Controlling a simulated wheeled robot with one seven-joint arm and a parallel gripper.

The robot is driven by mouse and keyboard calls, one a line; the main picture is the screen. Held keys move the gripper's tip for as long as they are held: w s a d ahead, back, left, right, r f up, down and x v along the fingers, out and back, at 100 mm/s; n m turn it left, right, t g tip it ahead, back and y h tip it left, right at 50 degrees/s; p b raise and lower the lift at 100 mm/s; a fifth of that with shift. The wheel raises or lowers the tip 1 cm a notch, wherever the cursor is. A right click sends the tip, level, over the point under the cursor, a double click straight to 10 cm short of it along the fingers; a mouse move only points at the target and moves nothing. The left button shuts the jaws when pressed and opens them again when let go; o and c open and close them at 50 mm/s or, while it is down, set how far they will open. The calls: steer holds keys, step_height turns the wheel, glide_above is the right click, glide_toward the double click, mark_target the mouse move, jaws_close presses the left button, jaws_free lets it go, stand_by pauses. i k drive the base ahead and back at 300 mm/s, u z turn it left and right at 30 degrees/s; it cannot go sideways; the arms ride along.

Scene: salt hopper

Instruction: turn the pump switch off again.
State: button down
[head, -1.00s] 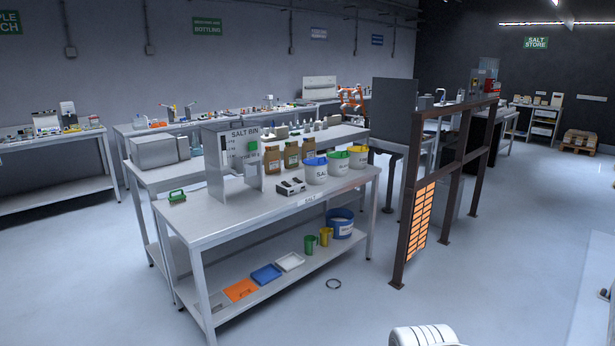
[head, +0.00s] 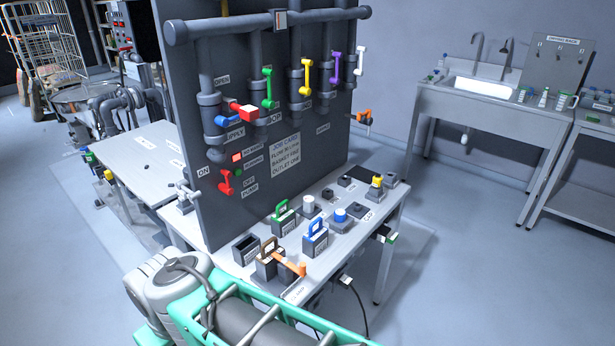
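The pump switch (head: 226,182) is a small red lever low on the left of the grey upright panel (head: 190,120). An ON label stands to its left and OFF and PUMP labels to its lower right. I cannot tell for sure which label the lever points to. A red lamp (head: 237,157) looks bright just above it, with a dark green lamp (head: 239,170) below that. My pale arm links show at the lower left, well below and in front of the switch. My gripper's fingers are not in view.
A teal frame (head: 190,325) fills the bottom foreground. The panel's bench (head: 345,222) carries several small blocks and handles. Pipes with coloured valve levers (head: 305,78) cross the panel above the switch. A sink bench (head: 450,98) stands at the right, with open floor before it.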

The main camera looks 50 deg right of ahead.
mark_target(226, 190)
steer(key=z, duration=0.5)
steer(key=k, duration=0.65)
steer(key=u, duration=0.85)
steer(key=i, duration=0.9)
steer(key=u, duration=0.45)
